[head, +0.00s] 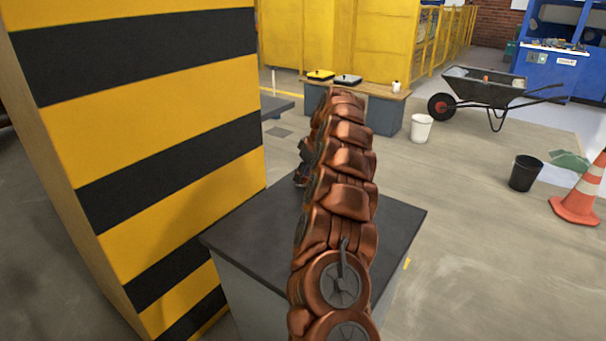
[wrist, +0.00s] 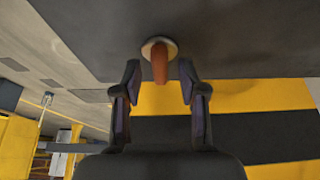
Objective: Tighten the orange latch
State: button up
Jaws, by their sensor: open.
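The orange latch (wrist: 160,66) shows in the wrist view as a short orange-brown lever on a pale round base, set on a dark surface at the top of the picture. My gripper (wrist: 159,78) is open, with one dark finger on each side of the latch. The latch lies between the fingertips, with a visible gap on both sides. In the head view my copper-coloured arm covers the spot, and the latch is hidden there.
A yellow-and-black striped pillar (head: 150,150) stands close on the left of my arm. A dark-topped block (head: 270,235) is under the arm. A bench (head: 385,92), wheelbarrow (head: 485,92), white bucket (head: 421,129), black bucket (head: 525,173) and traffic cone (head: 582,192) stand to the right. Open floor lies between them.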

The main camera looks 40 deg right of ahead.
grip_shut()
